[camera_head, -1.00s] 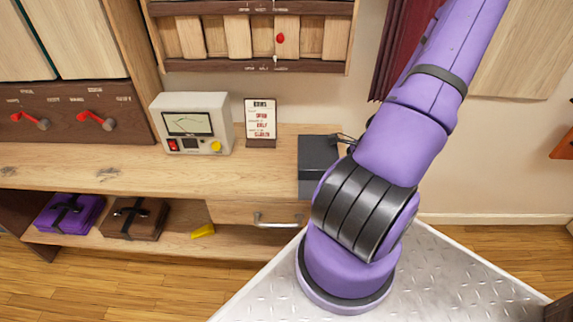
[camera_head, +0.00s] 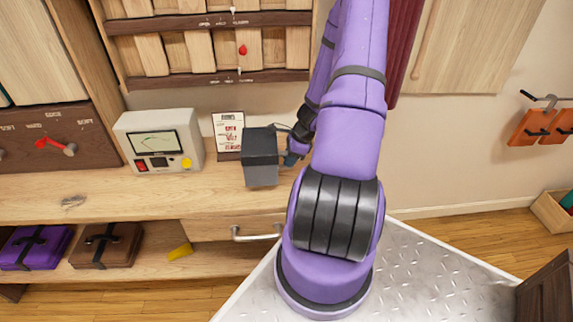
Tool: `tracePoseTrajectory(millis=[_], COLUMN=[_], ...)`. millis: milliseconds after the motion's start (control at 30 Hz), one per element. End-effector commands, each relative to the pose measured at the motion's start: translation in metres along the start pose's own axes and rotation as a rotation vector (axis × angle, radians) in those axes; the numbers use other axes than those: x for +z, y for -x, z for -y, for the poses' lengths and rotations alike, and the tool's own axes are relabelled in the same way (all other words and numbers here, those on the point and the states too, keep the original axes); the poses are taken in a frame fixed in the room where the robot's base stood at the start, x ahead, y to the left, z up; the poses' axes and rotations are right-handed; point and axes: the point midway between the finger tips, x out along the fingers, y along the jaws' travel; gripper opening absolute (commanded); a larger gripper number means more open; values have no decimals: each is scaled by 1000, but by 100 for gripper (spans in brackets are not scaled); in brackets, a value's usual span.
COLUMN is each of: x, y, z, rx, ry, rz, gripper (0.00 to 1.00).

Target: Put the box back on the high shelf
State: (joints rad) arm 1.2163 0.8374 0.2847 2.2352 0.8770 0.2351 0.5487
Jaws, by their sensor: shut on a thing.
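A dark grey box (camera_head: 260,168) is at the right part of the wooden counter, in front of the small sign. It looks upright; whether it touches the counter or hangs just above it, I cannot tell. My gripper (camera_head: 290,146) is at the right side of the box, shut on it. The fingertips are small and partly hidden. My purple arm rises in front and covers the area to the right. A wall rack (camera_head: 210,80) of wooden slats hangs above the counter; which shelf is the high one is unclear.
A meter (camera_head: 160,142) stands left of the box, and a sign (camera_head: 228,135) stands just behind it. A drawer handle (camera_head: 257,233) sticks out below. Purple (camera_head: 35,247) and brown (camera_head: 105,245) cases lie on the lower shelf. The counter between meter and box is clear.

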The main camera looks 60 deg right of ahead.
Motion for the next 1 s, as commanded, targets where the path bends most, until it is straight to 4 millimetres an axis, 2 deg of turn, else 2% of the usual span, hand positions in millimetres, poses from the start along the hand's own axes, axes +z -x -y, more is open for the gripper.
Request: tracePoseTrajectory(millis=[267,600,967,1000], x=[8,-5,-6,-7], y=[-5,-37,-39,-40], z=[12,12,12,12], rx=[0,1,1,0], ry=[2,-1,0,0], rz=[0,1,1,0], gripper=[0,0,0,28])
